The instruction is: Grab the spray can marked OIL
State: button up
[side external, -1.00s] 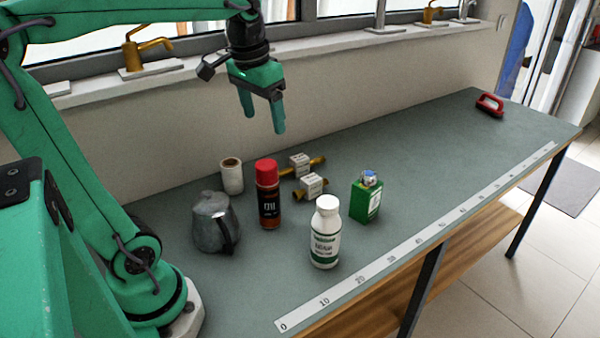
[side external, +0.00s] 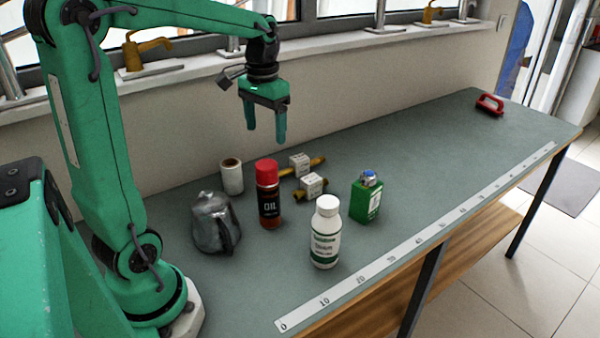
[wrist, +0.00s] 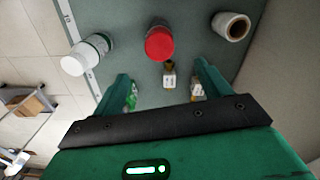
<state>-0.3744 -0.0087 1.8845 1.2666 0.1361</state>
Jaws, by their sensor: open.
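The spray can marked OIL (side external: 268,203) stands upright on the bench, dark with a red cap and an orange-red lower band. In the wrist view its red cap (wrist: 159,43) shows from above, ahead of the fingers and roughly midway between them. My gripper (side external: 266,138) is open and empty, fingers pointing down, well above the bench and above the can's height. In the wrist view the two fingers of my gripper (wrist: 160,84) are spread apart, with fittings and part of a green container visible between and behind them.
Close around the can stand a grey metal jug (side external: 212,222), a white roll (side external: 231,177), valve fittings (side external: 311,185), a white bottle (side external: 325,235) and a green container (side external: 365,199). A ruler strip (side external: 420,240) runs along the front edge. The bench's right half is mostly clear, with a red-handled item (side external: 489,105) far off.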

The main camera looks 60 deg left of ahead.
aim_at(268, 163)
jog(key=shift+f, duration=5.1)
jog(key=shift+f, duration=0.15)
jog(key=shift+f, duration=2.45)
jog(key=shift+c, duration=0.5)
jog(key=c, duration=1.1)
jog(key=shift+r, duration=0.1)
jog(key=shift+c, duration=0.2)
